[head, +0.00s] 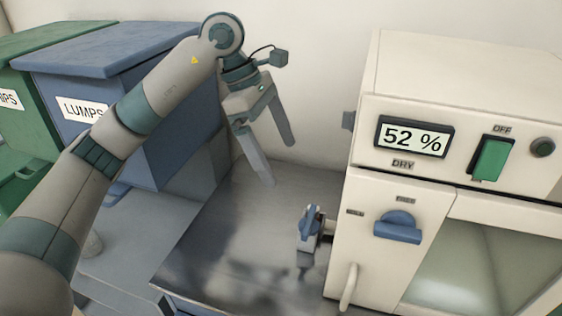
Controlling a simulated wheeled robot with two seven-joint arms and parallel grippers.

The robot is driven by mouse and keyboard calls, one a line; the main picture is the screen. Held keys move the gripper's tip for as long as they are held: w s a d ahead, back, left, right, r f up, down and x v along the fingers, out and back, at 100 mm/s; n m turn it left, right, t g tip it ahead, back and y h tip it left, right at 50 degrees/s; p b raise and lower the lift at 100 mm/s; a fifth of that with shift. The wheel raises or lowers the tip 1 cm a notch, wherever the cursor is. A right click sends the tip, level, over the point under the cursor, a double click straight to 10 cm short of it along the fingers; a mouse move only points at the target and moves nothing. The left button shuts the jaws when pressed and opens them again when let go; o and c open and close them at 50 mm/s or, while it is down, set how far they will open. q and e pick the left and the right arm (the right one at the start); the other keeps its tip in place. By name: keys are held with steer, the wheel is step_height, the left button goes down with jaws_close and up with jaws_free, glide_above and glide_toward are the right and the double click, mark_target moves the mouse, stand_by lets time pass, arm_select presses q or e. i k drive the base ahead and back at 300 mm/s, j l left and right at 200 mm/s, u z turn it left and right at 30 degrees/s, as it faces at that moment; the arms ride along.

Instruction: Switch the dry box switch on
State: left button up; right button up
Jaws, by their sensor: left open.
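The dry box (455,75) is a cream cabinet on the right in the head view. Its display (412,137) reads "52 %" with a "DRY" label below. The green rocker switch (491,159) sits right of the display, with "OFF" printed above it. A small round dark indicator (542,148) is to the switch's right. My left gripper (280,163) is open and empty, fingers pointing down, above the metal worktop and left of the dry box, well apart from the switch. My right gripper is not in view.
A blue knob (398,226) is on the dry box front, above left of a window (475,265). A blue-handled valve (309,228) projects from its left side over the metal worktop (225,250). A blue "LUMPS" bin (110,50) and green bin (25,125) stand left.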

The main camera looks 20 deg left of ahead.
mark_target(493, 157)
steer(key=k, duration=1.5)
